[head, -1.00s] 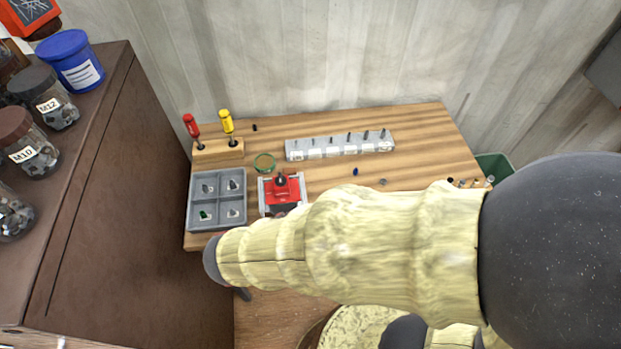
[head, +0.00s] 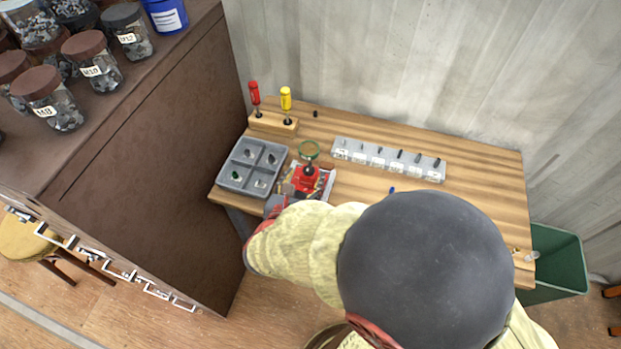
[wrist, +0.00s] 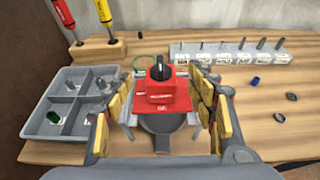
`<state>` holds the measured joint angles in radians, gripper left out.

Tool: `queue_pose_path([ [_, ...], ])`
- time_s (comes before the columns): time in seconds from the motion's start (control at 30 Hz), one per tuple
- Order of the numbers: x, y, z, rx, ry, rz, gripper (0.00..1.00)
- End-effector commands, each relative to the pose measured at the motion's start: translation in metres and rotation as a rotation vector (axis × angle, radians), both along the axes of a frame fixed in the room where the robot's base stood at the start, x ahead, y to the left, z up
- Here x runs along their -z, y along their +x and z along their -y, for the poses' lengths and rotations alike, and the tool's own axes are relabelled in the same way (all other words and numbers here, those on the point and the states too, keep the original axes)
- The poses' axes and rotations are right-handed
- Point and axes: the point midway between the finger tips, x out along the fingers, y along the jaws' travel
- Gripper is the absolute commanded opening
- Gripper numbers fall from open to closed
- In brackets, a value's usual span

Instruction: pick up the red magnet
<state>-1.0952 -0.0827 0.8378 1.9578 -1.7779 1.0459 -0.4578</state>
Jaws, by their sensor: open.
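The red magnet (wrist: 162,92) is a red block with a black knob on top. It sits upright on a grey metal holder on the wooden bench, and it also shows in the head view (head: 307,181). My gripper (wrist: 160,120) is open, with one yellow-padded finger at the left of the magnet and one at the right in the wrist view. A gap shows on both sides, and I cannot tell how far the fingertips reach along it. In the head view my arm hides the near part of the holder.
A grey four-compartment tray (head: 222,178) stands close left of the magnet. A green ring (head: 308,150) lies behind it. A screwdriver block (head: 272,124) and a light bit rack (head: 388,160) stand farther back. A small blue piece (wrist: 254,81) lies on clear bench to the right.

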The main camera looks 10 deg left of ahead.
Motion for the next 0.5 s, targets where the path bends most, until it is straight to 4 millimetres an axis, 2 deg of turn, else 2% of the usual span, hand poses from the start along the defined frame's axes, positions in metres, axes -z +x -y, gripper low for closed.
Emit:
queue_pose_path([
  [0.3,0.021,0.037,0.005,0.003,0.001,-0.001,0.56],
  [0.5,0.023,0.044,0.004,0.0,0.002,-0.001,0.56],
])
